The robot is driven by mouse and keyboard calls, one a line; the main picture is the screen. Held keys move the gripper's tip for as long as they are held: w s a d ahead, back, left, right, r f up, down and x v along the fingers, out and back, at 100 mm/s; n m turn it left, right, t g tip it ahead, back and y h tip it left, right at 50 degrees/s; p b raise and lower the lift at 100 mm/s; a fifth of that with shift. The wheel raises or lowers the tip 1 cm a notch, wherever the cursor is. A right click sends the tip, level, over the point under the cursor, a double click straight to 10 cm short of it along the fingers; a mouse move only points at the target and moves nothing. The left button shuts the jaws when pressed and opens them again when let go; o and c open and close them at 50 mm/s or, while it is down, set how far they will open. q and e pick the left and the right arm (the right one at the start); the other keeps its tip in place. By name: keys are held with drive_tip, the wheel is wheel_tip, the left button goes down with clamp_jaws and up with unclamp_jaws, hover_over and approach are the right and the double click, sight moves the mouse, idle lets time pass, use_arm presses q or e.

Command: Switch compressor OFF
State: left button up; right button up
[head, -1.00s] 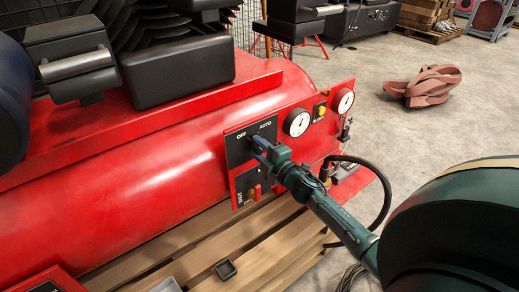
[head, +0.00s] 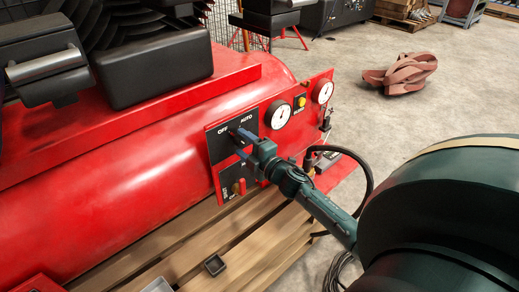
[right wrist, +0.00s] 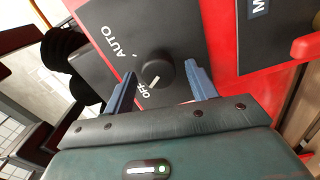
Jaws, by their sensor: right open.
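The compressor is a large red tank (head: 130,165) with a black switch panel marked OFF and AUTO (head: 217,146). In the right wrist view a round black knob (right wrist: 158,70) sits on this panel. Its white mark points toward the OFF label. My right gripper (head: 240,144) is open in front of the panel. In the right wrist view its two blue fingers (right wrist: 161,76) stand on either side of the knob, with visible gaps and nothing held. In the head view the gripper partly hides the knob. My left gripper is not in view.
Two white gauges (head: 278,114) and a yellow button (head: 300,101) are right of the switch. A lower black panel with a red lever (head: 240,187) sits under my gripper. A black hose (head: 366,178) curves nearby. Wooden pallet slats (head: 240,245) lie below.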

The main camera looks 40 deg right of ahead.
drive_tip(key=s, duration=1.2)
drive_tip(key=shift+d+p, duration=0.35)
drive_tip(key=shift+d, duration=0.1)
drive_tip(key=shift+w, duration=0.1)
